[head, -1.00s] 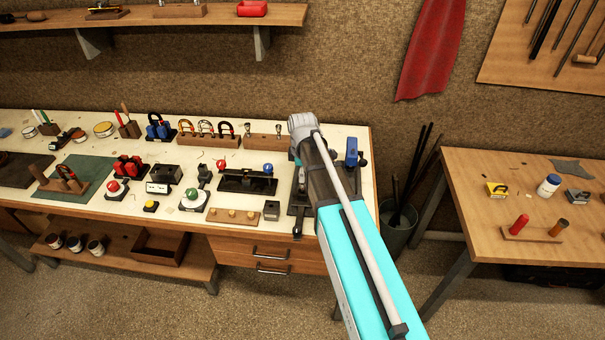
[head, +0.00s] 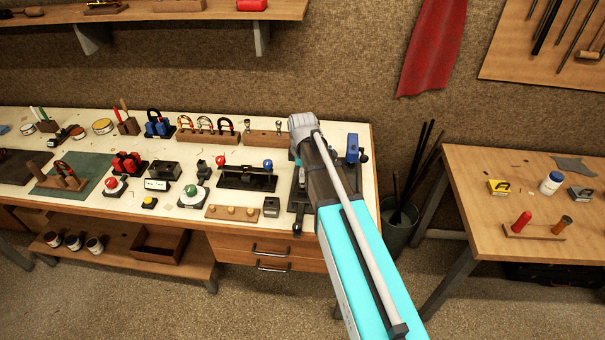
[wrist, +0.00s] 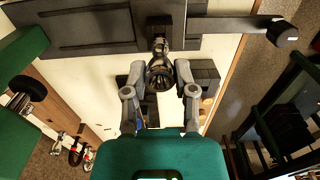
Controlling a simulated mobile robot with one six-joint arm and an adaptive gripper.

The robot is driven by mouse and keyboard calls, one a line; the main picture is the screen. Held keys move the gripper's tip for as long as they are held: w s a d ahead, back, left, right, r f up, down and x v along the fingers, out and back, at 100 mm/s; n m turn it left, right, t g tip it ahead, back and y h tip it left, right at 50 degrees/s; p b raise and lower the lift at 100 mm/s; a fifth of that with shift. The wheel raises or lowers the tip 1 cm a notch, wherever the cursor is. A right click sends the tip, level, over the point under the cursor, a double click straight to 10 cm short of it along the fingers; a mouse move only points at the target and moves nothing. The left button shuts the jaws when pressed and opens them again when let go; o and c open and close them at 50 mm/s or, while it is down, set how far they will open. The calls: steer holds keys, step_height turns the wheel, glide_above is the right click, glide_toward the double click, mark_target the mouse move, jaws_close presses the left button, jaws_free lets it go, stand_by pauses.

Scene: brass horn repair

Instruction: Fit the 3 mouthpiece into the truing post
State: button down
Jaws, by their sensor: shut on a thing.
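My gripper (wrist: 160,79) is shut on a silvery mouthpiece (wrist: 161,74), in the middle of the wrist view. Its cup faces the camera and its narrow end points toward a small dark block (wrist: 159,22) on a black fixture (wrist: 95,28). This appears to be the truing post. I cannot tell whether the narrow end is inside the block or just in front of it. In the head view my arm hides the gripper, the held mouthpiece and much of the black fixture (head: 299,192) at the bench's right end. No number on the mouthpiece is readable.
A wooden rack (head: 263,138) with two silvery mouthpieces stands at the back of the bench. A blue clamp-like part (head: 352,148) is right of my arm. A black bar with a round knob (wrist: 284,34) reaches right in the wrist view. Several fixtures crowd the bench to the left.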

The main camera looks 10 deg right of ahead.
steer(key=shift+f+b, duration=0.5)
steer(key=shift+f, duration=0.1)
steer(key=shift+c, duration=1.7)
jaws_free()
steer(key=shift+r, duration=0.25)
step_height(320, 180, up, 9)
steer(key=p, duration=0.9)
steer(key=shift+s, duration=0.1)
